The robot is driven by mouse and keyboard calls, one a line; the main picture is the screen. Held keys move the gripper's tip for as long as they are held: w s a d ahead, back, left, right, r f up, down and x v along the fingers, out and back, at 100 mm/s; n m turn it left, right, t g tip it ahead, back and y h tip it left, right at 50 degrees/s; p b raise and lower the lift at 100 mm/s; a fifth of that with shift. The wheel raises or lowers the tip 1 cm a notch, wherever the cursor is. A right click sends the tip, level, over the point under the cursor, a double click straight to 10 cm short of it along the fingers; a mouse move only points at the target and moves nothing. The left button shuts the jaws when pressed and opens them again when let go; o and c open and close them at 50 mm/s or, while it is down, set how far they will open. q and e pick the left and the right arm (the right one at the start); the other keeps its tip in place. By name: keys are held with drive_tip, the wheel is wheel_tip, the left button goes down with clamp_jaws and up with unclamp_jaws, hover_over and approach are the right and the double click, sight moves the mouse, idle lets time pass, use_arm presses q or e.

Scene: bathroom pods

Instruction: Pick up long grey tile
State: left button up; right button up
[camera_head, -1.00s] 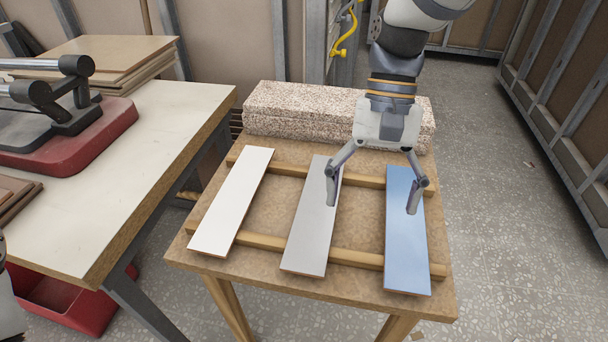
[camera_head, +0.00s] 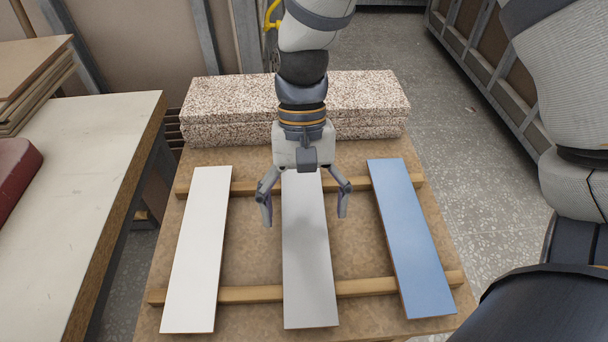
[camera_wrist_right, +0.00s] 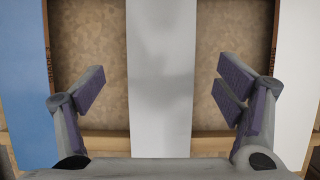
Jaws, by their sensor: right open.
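The long grey tile (camera_head: 308,260) lies across two wooden battens on the small table, between a white tile (camera_head: 198,250) and a blue tile (camera_head: 411,240). My right gripper (camera_head: 305,212) is open above the far half of the grey tile, one finger on each side of it. In the right wrist view, the grey tile (camera_wrist_right: 161,70) runs through the middle between the open fingers (camera_wrist_right: 163,92), with clear gaps on both sides. The gripper hides the tile's far end in the head view. My left gripper is not in view.
A stack of speckled slabs (camera_head: 350,95) stands at the table's back edge. The wooden battens (camera_head: 255,294) raise the tiles off the tabletop. A workbench (camera_head: 70,190) with a red-based tool (camera_head: 14,175) is at the left. My own arm fills the right side.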

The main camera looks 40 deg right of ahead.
drive_tip(key=shift+x, duration=1)
drive_tip(key=shift+w, duration=0.15)
drive_tip(key=c, duration=2)
